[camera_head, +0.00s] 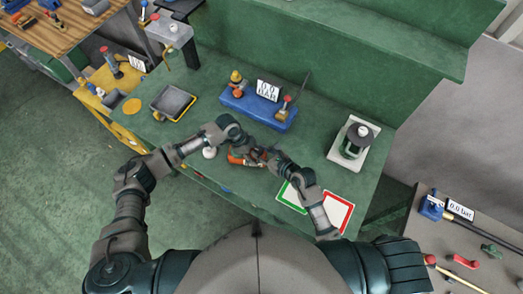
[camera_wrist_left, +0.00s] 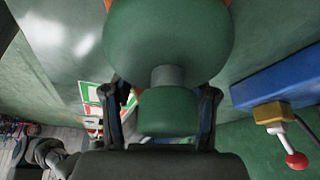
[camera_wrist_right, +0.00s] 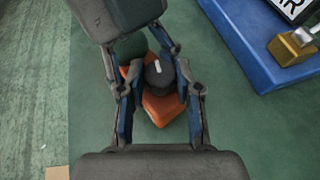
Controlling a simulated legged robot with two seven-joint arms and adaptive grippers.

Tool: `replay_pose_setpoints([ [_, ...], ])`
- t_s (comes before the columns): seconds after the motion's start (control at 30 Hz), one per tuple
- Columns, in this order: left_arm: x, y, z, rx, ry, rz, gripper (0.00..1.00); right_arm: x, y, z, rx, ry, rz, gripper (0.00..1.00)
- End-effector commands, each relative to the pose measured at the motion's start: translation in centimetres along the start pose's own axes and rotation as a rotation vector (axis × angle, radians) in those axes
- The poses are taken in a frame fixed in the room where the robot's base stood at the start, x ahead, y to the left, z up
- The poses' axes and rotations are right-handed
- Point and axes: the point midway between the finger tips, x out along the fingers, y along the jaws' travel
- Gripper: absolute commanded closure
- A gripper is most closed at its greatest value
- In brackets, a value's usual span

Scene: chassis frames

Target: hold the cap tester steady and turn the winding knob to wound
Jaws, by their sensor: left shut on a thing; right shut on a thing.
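The cap tester (camera_head: 238,160) is an orange body low over the front of the green bench; it also shows in the right wrist view (camera_wrist_right: 163,108). A round black knob (camera_wrist_right: 158,76) with a short white mark sits on it. My right gripper (camera_wrist_right: 157,86) is shut on the knob, one finger on each side. My left gripper (camera_wrist_left: 160,92) is shut on a green part with a grey neck (camera_wrist_left: 168,112), which seems to belong to the tester. In the head view my left gripper (camera_head: 243,143) and right gripper (camera_head: 270,155) partly hide the tester.
A blue stand (camera_head: 258,108) with a display sits behind the grippers. A dark tray (camera_head: 172,103) is at left, a green-and-black device (camera_head: 352,140) on a pale base at right. A green-framed card (camera_head: 290,196) and red-framed card (camera_head: 338,212) lie near the front edge.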

Motion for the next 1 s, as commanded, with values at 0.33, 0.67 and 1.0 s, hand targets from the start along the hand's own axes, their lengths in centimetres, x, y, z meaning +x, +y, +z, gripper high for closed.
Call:
replay_pose_setpoints([
  [0.33, 0.06, 0.28, -0.44, 0.006, 0.007, 0.008, 0.93, 0.03, 0.00, 0.03, 0.061, -0.001, -0.153, 1.00],
  [0.67, 0.09, 0.34, -0.46, 0.007, 0.007, 0.009, 0.93, -0.03, -0.11, 0.00, 0.072, 0.001, -0.185, 1.00],
  [1.0, 0.10, 0.33, -0.39, 0.007, 0.006, 0.009, 0.93, -0.04, -0.14, 0.01, 0.070, 0.001, -0.185, 0.42],
])
